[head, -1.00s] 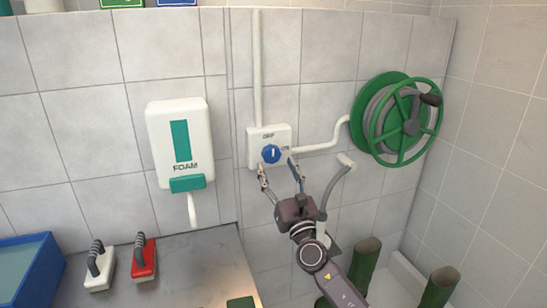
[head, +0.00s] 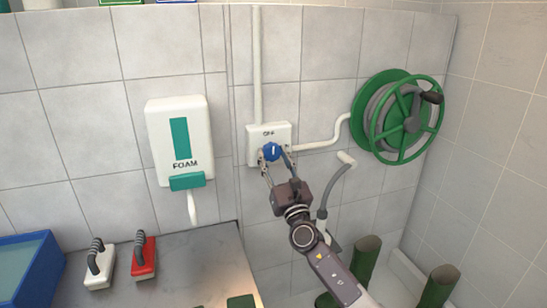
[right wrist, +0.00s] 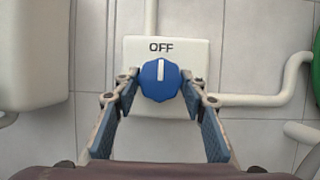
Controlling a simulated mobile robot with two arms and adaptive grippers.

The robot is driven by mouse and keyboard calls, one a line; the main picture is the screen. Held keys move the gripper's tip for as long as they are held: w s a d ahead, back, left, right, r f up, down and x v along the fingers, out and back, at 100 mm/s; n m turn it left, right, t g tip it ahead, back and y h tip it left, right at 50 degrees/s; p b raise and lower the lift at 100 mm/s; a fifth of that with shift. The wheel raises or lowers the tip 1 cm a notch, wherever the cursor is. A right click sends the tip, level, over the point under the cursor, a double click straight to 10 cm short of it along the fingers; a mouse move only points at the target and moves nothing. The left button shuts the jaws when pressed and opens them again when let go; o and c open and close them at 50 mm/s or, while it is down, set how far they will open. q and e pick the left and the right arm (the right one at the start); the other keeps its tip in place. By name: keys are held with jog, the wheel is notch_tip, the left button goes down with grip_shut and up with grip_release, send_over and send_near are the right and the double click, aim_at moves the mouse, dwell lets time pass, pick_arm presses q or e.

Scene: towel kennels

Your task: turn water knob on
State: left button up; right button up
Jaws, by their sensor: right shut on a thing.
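The blue water knob (head: 272,151) sits on a white wall box (head: 254,134) marked OFF above it. In the right wrist view the knob (right wrist: 160,79) shows a white pointer line standing upright, towards the OFF label on the box (right wrist: 190,48). My right gripper (head: 272,155) is at the knob, with one finger on each side of it. Its fingers also show in the right wrist view (right wrist: 160,92), shut on the knob's sides. Any other label on the box is hidden or out of sight. My left gripper is not in view.
A green hose reel (head: 400,118) hangs to the right of the box, joined by a white pipe. A foam dispenser (head: 178,140) hangs to the left. A white brush (head: 100,267) and a red brush (head: 144,258) lie on the grey counter (head: 195,265) below.

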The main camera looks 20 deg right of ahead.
jog(key=shift+c, duration=0.7)
jog(key=shift+m+h, duration=0.4)
jog(key=shift+m, duration=0.1)
jog(key=m+h, duration=0.2)
jog(key=m, duration=0.2)
jog(key=shift+a, duration=0.15)
jog(key=m+g+h, duration=0.1)
jog(key=m, duration=0.3)
jog(key=m+g+h, duration=0.1)
jog(key=m+h, duration=0.1)
jog(key=m, duration=0.1)
jog(key=shift+a+r+m+p, duration=0.1)
jog(key=shift+a+m+p, duration=0.05)
jog(key=shift+m+p, duration=0.25)
jog(key=m+g, duration=0.1)
jog(key=m, duration=0.1)
jog(key=m+h+p, duration=0.1)
jog(key=m, duration=0.2)
jog(key=shift+r+g, duration=0.15)
jog(key=shift+g, duration=0.25)
jog(key=m+g+p, duration=0.1)
jog(key=m, duration=0.2)
jog(key=shift+p, duration=0.4)
jog(key=shift+m+g+p, duration=0.35)
jog(key=shift+m+g, duration=0.05)
jog(key=shift+m, duration=0.4)
